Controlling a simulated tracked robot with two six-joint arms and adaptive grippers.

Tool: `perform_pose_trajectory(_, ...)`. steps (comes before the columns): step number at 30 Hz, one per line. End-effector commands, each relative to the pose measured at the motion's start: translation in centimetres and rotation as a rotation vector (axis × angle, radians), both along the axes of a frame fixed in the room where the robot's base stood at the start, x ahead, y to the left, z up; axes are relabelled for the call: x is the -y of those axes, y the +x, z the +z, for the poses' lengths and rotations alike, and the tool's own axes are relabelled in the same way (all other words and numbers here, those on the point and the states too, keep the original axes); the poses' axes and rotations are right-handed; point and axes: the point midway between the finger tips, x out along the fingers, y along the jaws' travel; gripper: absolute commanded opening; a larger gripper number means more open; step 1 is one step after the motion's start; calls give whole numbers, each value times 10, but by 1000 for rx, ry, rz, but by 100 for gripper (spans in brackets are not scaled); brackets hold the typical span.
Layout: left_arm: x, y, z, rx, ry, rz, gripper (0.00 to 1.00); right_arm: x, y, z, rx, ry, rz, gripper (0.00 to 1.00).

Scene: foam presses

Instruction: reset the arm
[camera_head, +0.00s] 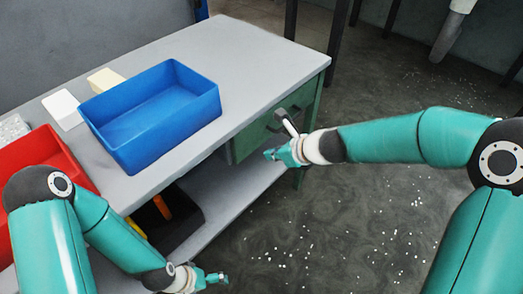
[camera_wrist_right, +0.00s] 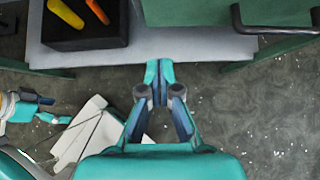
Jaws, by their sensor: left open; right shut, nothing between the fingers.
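My right gripper (camera_head: 270,154) reaches in from the right in the head view, beside the table's green drawer front. In the right wrist view my right gripper (camera_wrist_right: 158,70) is shut, with its fingertips together and nothing between them. It is just in front of the lower shelf edge. My left gripper (camera_head: 222,279) is low at the bottom of the head view, in front of the table and over the floor. It is open and empty, and it also shows at the left of the right wrist view (camera_wrist_right: 55,108).
A grey table (camera_head: 255,50) holds an empty blue bin (camera_head: 205,108), a red bin (camera_head: 75,150) and white and cream blocks (camera_head: 63,109). The drawer handle (camera_wrist_right: 270,28) is near my right gripper. A black box (camera_wrist_right: 110,40) with orange and yellow handles is on the lower shelf. Speckled floor is open at right.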

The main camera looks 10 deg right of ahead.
Motion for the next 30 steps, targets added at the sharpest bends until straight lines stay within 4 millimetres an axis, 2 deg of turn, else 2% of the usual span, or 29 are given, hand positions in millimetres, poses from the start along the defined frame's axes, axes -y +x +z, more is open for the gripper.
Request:
perform_pose_trajectory(1, 0, 0, 6, 0, 0, 0, 97, 4, -4, 8, 0, 0, -1, 0)
perform_pose_trajectory(4, 0, 0, 8, -1, 0, 0, 97, 8, -9, 13, -2, 0, 0, 0)
perform_pose_trajectory(11, 0, 0, 11, -1, 0, 0, 97, 16, -11, 12, -12, 0, -12, 0)
perform_pose_trajectory(14, 0, 0, 15, -1, 0, 0, 97, 22, -16, -10, -67, -3, -23, 0)
perform_pose_trajectory(17, 0, 0, 19, -1, 0, 0, 97, 25, -37, -50, -162, -20, -5, 0)
perform_pose_trajectory(20, 0, 0, 25, -1, 0, 0, 97, 32, -75, -101, -257, -96, 84, 0)
perform_pose_trajectory(21, 0, 0, 27, -1, 0, 0, 97, 35, -96, -123, -284, -148, 160, 0)
perform_pose_trajectory(23, 0, 0, 31, -1, 0, 0, 97, 41, -130, -153, -303, -235, 314, 0)
perform_pose_trajectory(24, 0, 0, 33, -1, 0, 0, 97, 45, -155, -172, -298, -297, 449, 0)
perform_pose_trajectory(26, 0, 0, 36, -1, 0, 0, 97, 49, -193, -196, -255, -386, 700, 0)
perform_pose_trajectory(27, 0, 0, 37, -1, 0, 0, 97, 51, -216, -207, -200, -437, 880, 0)
perform_pose_trajectory(30, 0, 0, 39, -1, 0, 0, 97, 48, -254, -224, 18, -536, 1314, 0)
